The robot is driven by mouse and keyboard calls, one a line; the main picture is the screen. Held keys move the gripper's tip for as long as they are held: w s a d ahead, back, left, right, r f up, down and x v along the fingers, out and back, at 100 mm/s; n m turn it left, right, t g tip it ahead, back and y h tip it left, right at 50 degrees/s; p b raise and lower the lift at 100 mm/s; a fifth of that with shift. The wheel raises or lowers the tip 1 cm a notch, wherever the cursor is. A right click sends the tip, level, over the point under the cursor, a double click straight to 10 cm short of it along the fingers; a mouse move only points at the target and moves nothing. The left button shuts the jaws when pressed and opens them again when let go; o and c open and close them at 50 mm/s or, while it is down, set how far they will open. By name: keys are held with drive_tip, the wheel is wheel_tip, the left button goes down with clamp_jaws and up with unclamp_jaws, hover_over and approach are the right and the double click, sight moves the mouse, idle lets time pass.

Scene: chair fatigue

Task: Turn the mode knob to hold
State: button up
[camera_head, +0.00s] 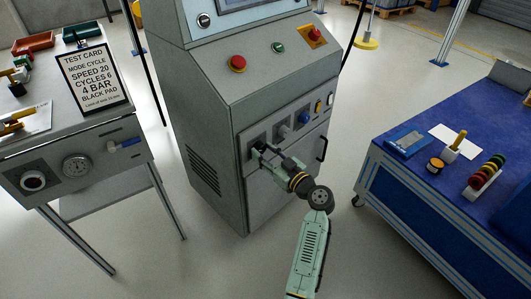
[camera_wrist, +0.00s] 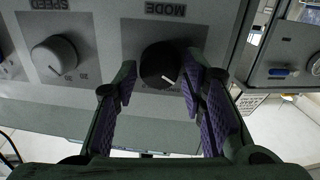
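The mode knob (camera_wrist: 160,65) is a round black knob on a dark plate labelled MODE, upside down in the wrist view. Its white pointer line slants toward the lower right of that picture. The small position labels beside it are too covered and small to read. My gripper (camera_wrist: 158,82) is open, with one purple-padded finger on each side of the knob. The right finger is close to the knob; a gap shows on the left. I cannot tell whether either touches. In the head view, my gripper (camera_head: 262,153) is at the cabinet's left front plate and mostly hides the knob.
The grey speed knob (camera_wrist: 54,55) sits beside the mode plate. The grey cabinet (camera_head: 215,130) also carries a blue knob (camera_head: 304,117) and a red button (camera_head: 238,63). A test card (camera_head: 94,76) reads MODE CYCLE. A blue-topped bench (camera_head: 420,185) stands at right.

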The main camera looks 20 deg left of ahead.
drive_tip(key=c, duration=0.7)
drive_tip(key=shift+m, duration=0.4)
drive_tip(key=m, duration=0.2)
drive_tip(key=shift+m, duration=0.4)
drive_tip(key=m+p, duration=0.1)
drive_tip(key=m, duration=0.3)
drive_tip(key=shift+r, duration=0.15)
drive_tip(key=m+g+p, duration=0.1)
drive_tip(key=m+p, duration=0.1)
drive_tip(key=m, duration=0.1)
drive_tip(key=shift+w+m, duration=0.1)
drive_tip(key=shift+m, duration=0.2)
drive_tip(key=shift+m+p, duration=0.85)
drive_tip(key=shift+m, duration=0.95)
